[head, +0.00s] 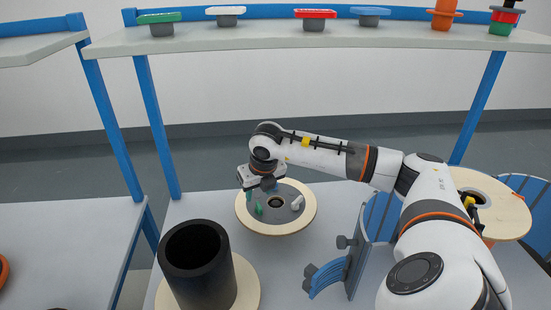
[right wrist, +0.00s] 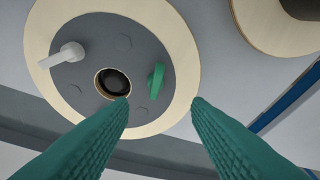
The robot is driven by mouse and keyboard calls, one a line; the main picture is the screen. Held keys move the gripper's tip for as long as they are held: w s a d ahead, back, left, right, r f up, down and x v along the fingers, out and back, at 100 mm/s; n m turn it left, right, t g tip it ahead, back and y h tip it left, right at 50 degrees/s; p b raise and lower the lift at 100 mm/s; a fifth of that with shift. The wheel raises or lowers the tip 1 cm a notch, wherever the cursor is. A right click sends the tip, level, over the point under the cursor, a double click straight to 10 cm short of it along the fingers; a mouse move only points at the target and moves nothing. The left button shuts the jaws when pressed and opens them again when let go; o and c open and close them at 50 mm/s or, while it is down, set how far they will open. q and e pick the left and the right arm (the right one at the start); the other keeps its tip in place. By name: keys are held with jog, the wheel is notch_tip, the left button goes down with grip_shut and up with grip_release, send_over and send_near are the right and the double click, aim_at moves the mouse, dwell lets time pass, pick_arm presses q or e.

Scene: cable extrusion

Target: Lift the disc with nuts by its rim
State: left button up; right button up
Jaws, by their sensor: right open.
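The disc with nuts (head: 308,213) lies on the table in the head view. It has a pale wooden rim, a grey middle with a round hole, a green wing nut and a white handle-like piece. It also fills the upper left of the right wrist view (right wrist: 187,62). My right gripper (head: 253,188) is over its far left edge. In the right wrist view my right gripper (right wrist: 160,103) is open and empty, one green fingertip over the disc and the other outside it. The rim passes between them in the picture; I cannot tell the height. My left gripper is out of view.
A black upright cylinder (head: 198,275) stands on a wooden disc (head: 248,286) in front left. A blue-grey curved bracket (head: 345,268) stands to the right of the disc. A shelf (head: 270,39) with coloured parts spans above. Another wooden disc (head: 512,218) is at the right.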

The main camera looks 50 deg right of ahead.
aim_at(257, 203)
jog(key=x, duration=0.6)
jog(key=shift+d+f, duration=0.1)
jog(key=shift+d, duration=0.25)
jog(key=shift+w+f, duration=0.2)
jog(key=shift+f, duration=0.25)
jog(key=c, duration=0.5)
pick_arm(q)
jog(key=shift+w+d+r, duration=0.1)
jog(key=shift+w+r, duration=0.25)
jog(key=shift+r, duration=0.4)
pick_arm(e)
jog(key=shift+d, duration=0.1)
grip_shut()
